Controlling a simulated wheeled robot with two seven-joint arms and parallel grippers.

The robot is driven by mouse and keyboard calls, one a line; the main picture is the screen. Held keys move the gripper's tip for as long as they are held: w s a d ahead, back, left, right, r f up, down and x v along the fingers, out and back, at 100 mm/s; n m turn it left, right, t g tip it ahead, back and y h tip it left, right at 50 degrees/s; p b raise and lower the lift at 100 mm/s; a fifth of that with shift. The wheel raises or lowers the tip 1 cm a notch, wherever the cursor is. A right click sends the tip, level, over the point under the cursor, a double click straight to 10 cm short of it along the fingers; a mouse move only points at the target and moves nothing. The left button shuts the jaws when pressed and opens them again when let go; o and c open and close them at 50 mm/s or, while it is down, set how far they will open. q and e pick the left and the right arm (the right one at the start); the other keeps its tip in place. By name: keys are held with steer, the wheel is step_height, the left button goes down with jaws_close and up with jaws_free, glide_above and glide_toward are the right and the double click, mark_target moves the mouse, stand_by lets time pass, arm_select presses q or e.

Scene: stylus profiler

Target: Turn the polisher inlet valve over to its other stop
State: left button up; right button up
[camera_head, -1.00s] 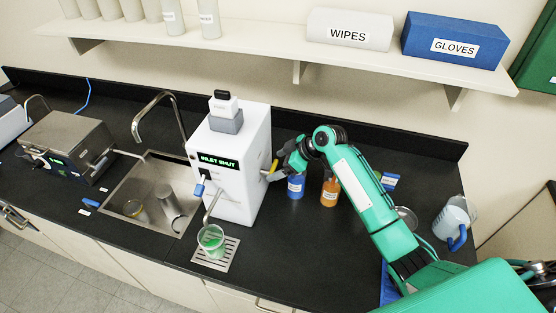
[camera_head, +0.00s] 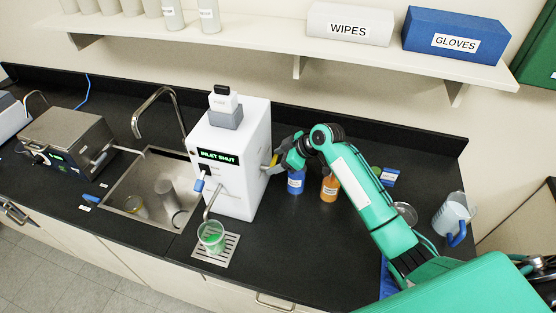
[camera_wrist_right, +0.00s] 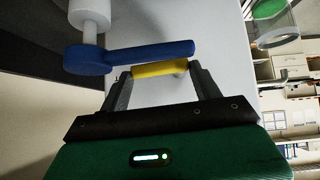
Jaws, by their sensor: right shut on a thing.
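The polisher is a white box (camera_head: 232,165) by the sink; its display (camera_head: 217,157) reads "INLET SHUT". A yellow handle (camera_head: 276,159), taken as the inlet valve's, sits at its right side. My right gripper (camera_head: 272,163) is at that side, its fingers partly hiding the handle. In the right wrist view, my gripper (camera_wrist_right: 160,73) is shut on the yellow handle (camera_wrist_right: 160,68), a finger at each end. A blue lever (camera_wrist_right: 130,53) with a round hub lies just beyond; I cannot tell whether it joins the yellow piece. My left gripper is out of view.
A beaker of green liquid (camera_head: 211,237) stands on the drip grate (camera_head: 228,254) in front. A blue-labelled bottle (camera_head: 296,181) and an orange bottle (camera_head: 329,188) stand close under my right arm. The sink (camera_head: 128,183) is left. A shelf (camera_head: 260,47) hangs above.

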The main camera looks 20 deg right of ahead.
steer(key=shift+s+a+r+n+t+h+b, duration=0.1)
steer(key=shift+s+a+n+t+h+b, duration=0.45)
steer(key=shift+n+t+b, duration=1.05)
steer(key=shift+s+a+f+n+t+h+b, duration=0.1)
steer(key=shift+s+a+n+t+h+b, duration=0.2)
steer(key=shift+s+n+t+h+b, duration=1.3)
steer(key=shift+w+a+r+n+t+y+b, duration=0.15)
steer(key=shift+w+a+n+t+b, duration=0.4)
steer(key=shift+t+b, duration=2)
steer(key=shift+s+d, duration=0.15)
steer(key=shift+s, duration=0.05)
steer(key=o, duration=1)
